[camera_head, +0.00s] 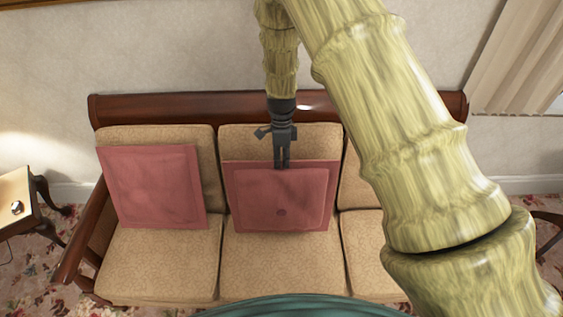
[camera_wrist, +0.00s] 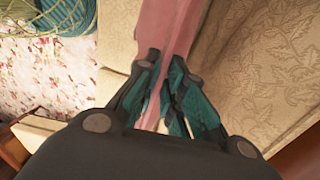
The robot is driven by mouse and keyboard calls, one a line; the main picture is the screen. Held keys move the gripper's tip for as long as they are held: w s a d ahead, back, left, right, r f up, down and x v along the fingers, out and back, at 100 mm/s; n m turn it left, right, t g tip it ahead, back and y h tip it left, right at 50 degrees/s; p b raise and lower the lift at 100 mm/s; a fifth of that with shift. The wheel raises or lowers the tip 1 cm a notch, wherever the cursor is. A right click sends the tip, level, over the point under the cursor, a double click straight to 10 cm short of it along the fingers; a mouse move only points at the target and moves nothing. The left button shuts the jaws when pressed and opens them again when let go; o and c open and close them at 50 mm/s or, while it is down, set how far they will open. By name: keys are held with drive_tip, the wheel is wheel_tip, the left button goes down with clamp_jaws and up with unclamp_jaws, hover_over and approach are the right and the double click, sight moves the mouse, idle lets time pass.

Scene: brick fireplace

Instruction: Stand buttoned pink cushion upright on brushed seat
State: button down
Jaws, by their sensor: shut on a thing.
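The buttoned pink cushion (camera_head: 281,212), with a dark button at its middle, stands near upright on the middle seat (camera_head: 279,270) of the sofa, in front of the backrest. My gripper (camera_head: 282,162) comes down from above and is shut on its top edge, near the middle. In the wrist view the cushion (camera_wrist: 172,28) shows edge-on between the fingers (camera_wrist: 165,68). The tan seat shows to its left and the leaf-patterned backrest (camera_wrist: 255,70) to its right. Whether the cushion touches the backrest, I cannot tell.
Another pink cushion (camera_head: 153,188) leans on the sofa's left section. The wooden top rail (camera_head: 185,107) runs behind. My arm hides much of the right section. A side table (camera_head: 15,205) stands at the left. The front of the middle seat is clear.

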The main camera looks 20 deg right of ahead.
drive_tip(key=shift+w+d+f, duration=0.1)
drive_tip(key=shift+w+d, duration=0.05)
drive_tip(key=shift+w, duration=0.4)
drive_tip(key=shift+w+d+f, duration=0.1)
drive_tip(key=shift+w+d, duration=0.05)
drive_tip(key=shift+w, duration=0.35)
drive_tip(key=c, duration=1.4)
unclamp_jaws()
drive_tip(key=shift+c, duration=0.2)
drive_tip(key=shift+r, duration=0.15)
wheel_tip(320, 180, up, 10)
drive_tip(key=p, duration=0.6)
drive_tip(key=shift+p, duration=0.4)
